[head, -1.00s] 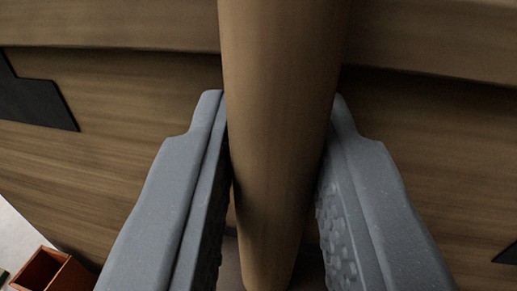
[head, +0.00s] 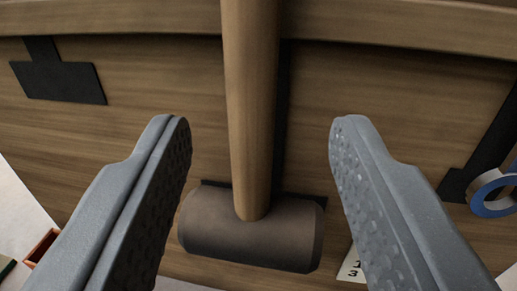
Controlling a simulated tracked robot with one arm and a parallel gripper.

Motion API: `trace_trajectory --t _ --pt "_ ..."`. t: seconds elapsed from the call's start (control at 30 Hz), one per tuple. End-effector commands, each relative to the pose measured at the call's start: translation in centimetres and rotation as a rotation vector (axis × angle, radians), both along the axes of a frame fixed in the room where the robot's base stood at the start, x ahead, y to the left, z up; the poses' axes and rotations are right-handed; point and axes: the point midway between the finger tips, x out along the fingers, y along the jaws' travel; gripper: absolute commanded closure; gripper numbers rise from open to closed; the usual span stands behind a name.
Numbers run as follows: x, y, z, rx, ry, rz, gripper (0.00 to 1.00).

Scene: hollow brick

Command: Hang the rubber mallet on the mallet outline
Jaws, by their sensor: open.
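The rubber mallet (head: 250,228) hangs head-down against the wooden board, its brown cylindrical head low in the view and its wooden handle (head: 250,90) running up out of the top. A black mallet outline (head: 283,120) shows just behind it, as a strip right of the handle and a corner above the head. What holds the mallet up is out of view. My gripper (head: 260,135) is open, with one grey finger on each side of the handle and a clear gap to both.
Another black outline (head: 60,82) is at the left on the board (head: 140,130). A black shape (head: 490,150) and a blue-and-white tape roll (head: 492,192) are at the right. A numbered card (head: 350,268) and an orange box (head: 42,246) show low.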

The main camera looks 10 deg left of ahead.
Motion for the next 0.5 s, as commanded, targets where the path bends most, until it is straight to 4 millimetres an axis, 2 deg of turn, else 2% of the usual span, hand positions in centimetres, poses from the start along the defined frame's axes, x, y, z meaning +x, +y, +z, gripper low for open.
trace_trajectory --t 0.2,0.5 --pt "-4.0 -0.5 0.0 -0.001 0.003 0.003 0.55" --pt "-7.8 -1.0 0.1 -0.001 0.001 0.005 0.55"
